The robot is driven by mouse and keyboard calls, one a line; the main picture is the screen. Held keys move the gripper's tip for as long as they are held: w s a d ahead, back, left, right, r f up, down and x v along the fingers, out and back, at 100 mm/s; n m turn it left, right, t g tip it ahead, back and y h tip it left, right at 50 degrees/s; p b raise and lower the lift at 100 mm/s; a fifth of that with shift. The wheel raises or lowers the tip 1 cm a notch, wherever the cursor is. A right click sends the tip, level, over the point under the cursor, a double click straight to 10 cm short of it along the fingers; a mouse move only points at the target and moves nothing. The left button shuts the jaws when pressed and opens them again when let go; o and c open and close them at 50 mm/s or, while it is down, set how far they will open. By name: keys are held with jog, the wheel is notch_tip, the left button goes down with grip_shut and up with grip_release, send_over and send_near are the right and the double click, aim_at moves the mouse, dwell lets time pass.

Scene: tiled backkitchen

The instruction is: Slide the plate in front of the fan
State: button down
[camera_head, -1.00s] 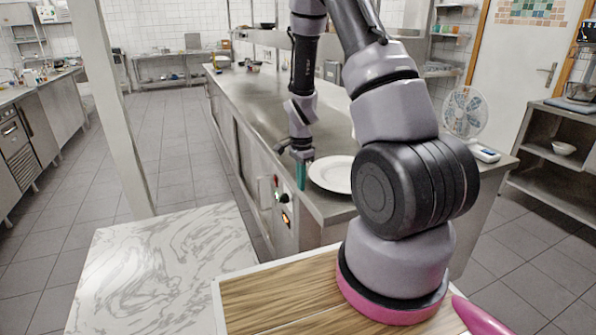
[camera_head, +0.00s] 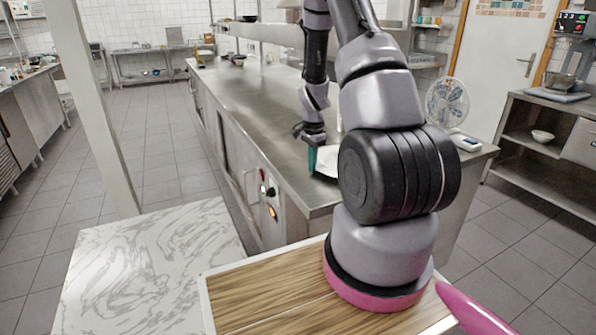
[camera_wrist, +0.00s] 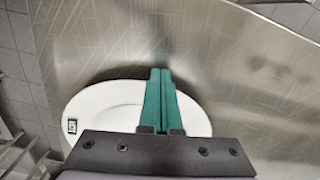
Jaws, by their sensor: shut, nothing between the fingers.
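The white plate (camera_head: 328,164) lies on the near end of the steel counter, its right part hidden behind my arm. In the wrist view the plate (camera_wrist: 100,105) shows as a pale oval behind my fingers. My gripper (camera_head: 311,165) points down at the plate's left edge, its green fingers shut with nothing between them. In the wrist view the fingertips (camera_wrist: 160,71) reach the plate's upper rim; I cannot tell if they touch it. The fan (camera_head: 446,103) stands at the counter's right side, past my arm, apart from the plate.
The long steel counter (camera_head: 245,95) is mostly bare, with a bowl (camera_head: 237,60) at its far end. Knobs and a lit switch (camera_head: 271,212) are on its near side. A shelf unit (camera_head: 545,125) with a white bowl stands at the right.

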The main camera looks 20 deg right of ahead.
jog(key=w+d, duration=0.2)
jog(key=d, duration=0.7)
jog(key=w+d, duration=0.2)
jog(key=d, duration=0.7)
jog(key=w+d, duration=0.2)
jog(key=d, duration=0.8)
jog(key=shift+w, duration=0.1)
